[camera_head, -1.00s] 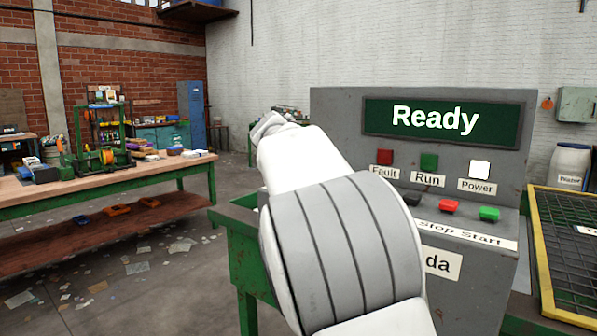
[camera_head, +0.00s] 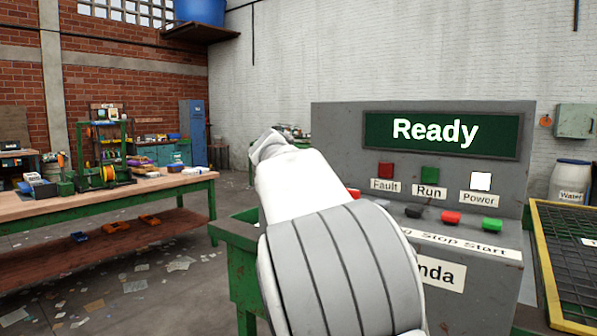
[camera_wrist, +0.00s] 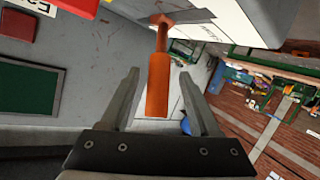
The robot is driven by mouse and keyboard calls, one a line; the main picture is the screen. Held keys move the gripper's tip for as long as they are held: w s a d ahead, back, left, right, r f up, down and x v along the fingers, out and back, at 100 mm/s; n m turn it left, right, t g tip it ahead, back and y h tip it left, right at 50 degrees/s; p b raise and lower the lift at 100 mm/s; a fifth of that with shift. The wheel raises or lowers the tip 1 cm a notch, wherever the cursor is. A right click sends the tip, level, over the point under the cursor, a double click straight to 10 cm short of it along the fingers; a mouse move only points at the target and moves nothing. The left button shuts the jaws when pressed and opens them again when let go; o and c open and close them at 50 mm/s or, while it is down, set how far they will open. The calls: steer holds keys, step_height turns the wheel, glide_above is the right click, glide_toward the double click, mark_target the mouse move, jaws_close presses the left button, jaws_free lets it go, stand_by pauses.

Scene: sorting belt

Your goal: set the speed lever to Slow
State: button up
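An orange lever handle (camera_wrist: 158,85) hangs from its pivot on the grey console in the wrist view. I take it to be the speed lever. Its lower end shows between the two fingers of my gripper (camera_wrist: 158,74), with a gap on both sides. The fingers are open and not touching it, as far as I can see. In the head view my arm hides the lever and my gripper. The console (camera_head: 325,130) has a screen (camera_head: 440,135) reading "Ready".
The console carries a black button (camera_head: 413,212), a red button (camera_head: 451,218) and a green button (camera_head: 492,225). The white Power lamp (camera_head: 481,181) is bright. A yellow-framed mesh panel (camera_head: 545,260) stands at right, a workbench (camera_head: 130,195) at left.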

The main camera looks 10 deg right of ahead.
steer(key=b+v, duration=0.2)
steer(key=v, duration=1.5)
steer(key=shift+s+r, duration=0.2)
steer(key=s+d+f+g+y, duration=0.2)
steer(key=s+d+f+g, duration=0.2)
steer(key=s+d+f, duration=0.65)
steer(key=s+a+f+g+y+p, duration=0.1)
steer(key=s+a+f+g+y, duration=0.2)
steer(key=s+f, duration=1.7)
step_height(320, 180, up, 28)
steer(key=d+g+p, duration=0.1)
steer(key=p, duration=2.5)
steer(key=shift+s+n, duration=0.3)
